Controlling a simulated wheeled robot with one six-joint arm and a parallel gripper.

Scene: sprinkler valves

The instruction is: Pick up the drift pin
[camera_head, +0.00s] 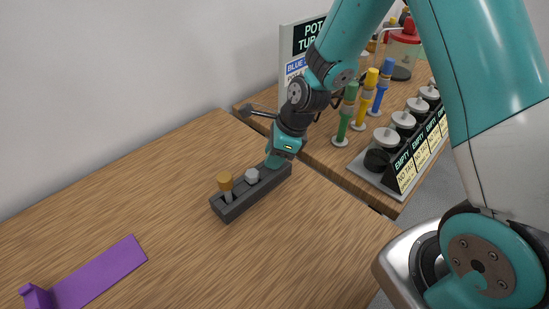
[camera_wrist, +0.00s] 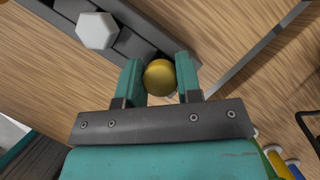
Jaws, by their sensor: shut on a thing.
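A dark grey rack (camera_head: 232,210) stands on the wooden table; part of it shows in the wrist view (camera_wrist: 147,17). My gripper (camera_head: 273,161) is at the rack's right end, pointing down. In the wrist view, my gripper (camera_wrist: 159,72) is shut on a round gold-topped piece, which I take as the drift pin (camera_wrist: 160,78). Its lower part is hidden, so I cannot tell whether it still sits in the rack. A white hexagonal-topped piece (camera_head: 252,175) is in the rack's middle; it also shows in the wrist view (camera_wrist: 96,30).
A purple bracket (camera_head: 100,272) lies at the front left of the table. A second table behind holds green, yellow and blue valve-like posts (camera_head: 347,112), a rack of lidded jars (camera_head: 384,148) and a sign (camera_head: 302,50). The table between bracket and rack is clear.

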